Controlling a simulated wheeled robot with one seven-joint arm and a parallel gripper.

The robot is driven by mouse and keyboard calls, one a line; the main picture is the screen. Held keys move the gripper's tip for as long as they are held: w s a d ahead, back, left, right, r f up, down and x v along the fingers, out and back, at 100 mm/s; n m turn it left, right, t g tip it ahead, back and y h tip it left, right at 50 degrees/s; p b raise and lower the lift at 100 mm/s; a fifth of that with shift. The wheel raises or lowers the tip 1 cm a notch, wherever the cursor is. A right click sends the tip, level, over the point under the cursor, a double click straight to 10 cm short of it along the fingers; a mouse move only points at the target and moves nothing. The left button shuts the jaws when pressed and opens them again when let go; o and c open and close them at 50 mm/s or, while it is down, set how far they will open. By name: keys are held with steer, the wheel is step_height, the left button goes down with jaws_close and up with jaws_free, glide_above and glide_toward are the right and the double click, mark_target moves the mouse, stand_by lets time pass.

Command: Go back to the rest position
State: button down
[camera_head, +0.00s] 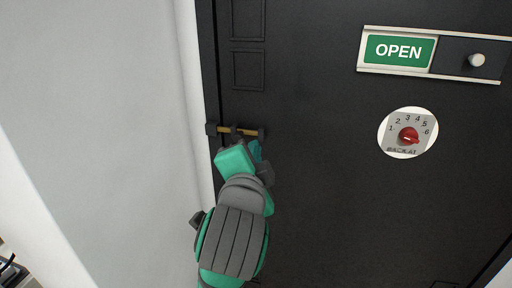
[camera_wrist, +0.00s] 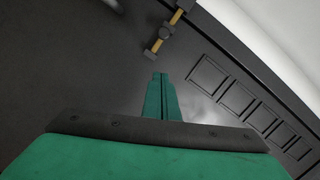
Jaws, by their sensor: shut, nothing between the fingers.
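My gripper (camera_wrist: 159,82) is shut and empty in the wrist view, its two green fingers pressed together in front of a dark panel. In the head view, my green and grey arm reaches up from the bottom to the left edge of the dark panel (camera_head: 320,200), and the gripper (camera_head: 255,148) is partly hidden behind my wrist. A brass-coloured bolt with black ends (camera_head: 236,131) is right by the gripper in the head view. The bolt also shows in the wrist view (camera_wrist: 168,32), above the fingertips and apart from them.
A sliding sign (camera_head: 398,51) shows a green OPEN plate with a pale knob (camera_head: 476,60) at its right. Below is a red dial (camera_head: 408,136) on a numbered plate. Raised rectangular frames (camera_head: 248,70) line the panel's upper left. A white wall (camera_head: 90,120) stands at left.

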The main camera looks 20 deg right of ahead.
steer(key=shift+w, duration=0.1)
stand_by(0.3)
steer(key=w+a+f+n+y, duration=0.1)
steer(key=a+f+n, duration=0.15)
steer(key=f, duration=0.65)
steer(key=w+a+f+n, duration=0.1)
steer(key=f+n, duration=0.3)
steer(key=f, duration=0.4)
steer(key=s+a+f+n+t+y, duration=0.1)
steer(key=s+a+f+n+y, duration=0.15)
steer(key=f, duration=0.55)
steer(key=s+a+f+n+y, duration=0.1)
steer(key=s+a+f+n, duration=0.3)
steer(key=f, duration=0.5)
steer(key=s+a+f+n+y, duration=0.1)
steer(key=s+a+f+n, duration=0.1)
steer(key=s+a+f, duration=0.4)
steer(key=s+a+f+n+y, duration=0.15)
steer(key=s+f, duration=0.25)
steer(key=s, duration=0.4)
steer(key=s+a+n, duration=0.1)
steer(key=s+a, duration=0.1)
steer(key=s, duration=0.6)
steer(key=s+a+f+n+y, duration=0.1)
steer(key=s, duration=0.7)
steer(key=shift+a+f, duration=0.3)
steer(key=shift+a, duration=0.1)
